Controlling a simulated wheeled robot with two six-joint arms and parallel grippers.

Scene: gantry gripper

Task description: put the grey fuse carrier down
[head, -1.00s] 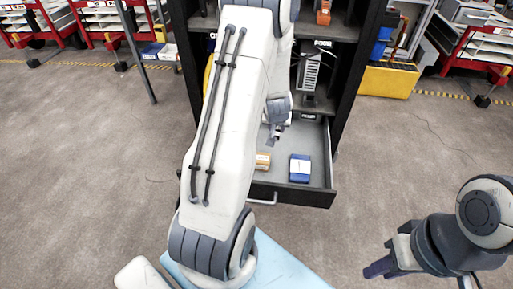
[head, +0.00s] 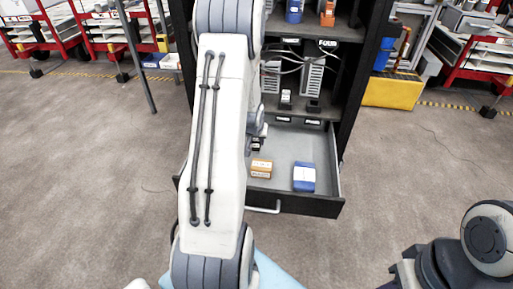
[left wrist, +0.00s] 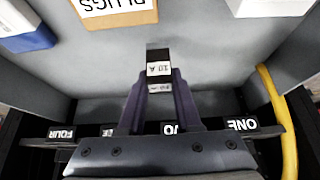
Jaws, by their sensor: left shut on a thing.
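The fuse carrier (left wrist: 158,58) is a small dark and grey block with white "10 A" labels in the left wrist view. My left gripper (left wrist: 159,84) is shut on it, with one purple finger on each side. In the head view my left gripper (head: 258,138) is mostly hidden behind my arm, at the back of the open drawer (head: 277,200). The carrier is over the grey drawer floor; I cannot tell whether it touches. Only a dark bit of my right gripper (head: 392,284) shows at the bottom edge.
An orange PLUGS box (head: 261,168) and a blue box (head: 303,178) stand in the drawer. The left wrist view shows a white box (left wrist: 268,6), a yellow cable (left wrist: 279,120) and a labelled edge, with ONE (left wrist: 241,124) at right. Drawer floor around the carrier is clear.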

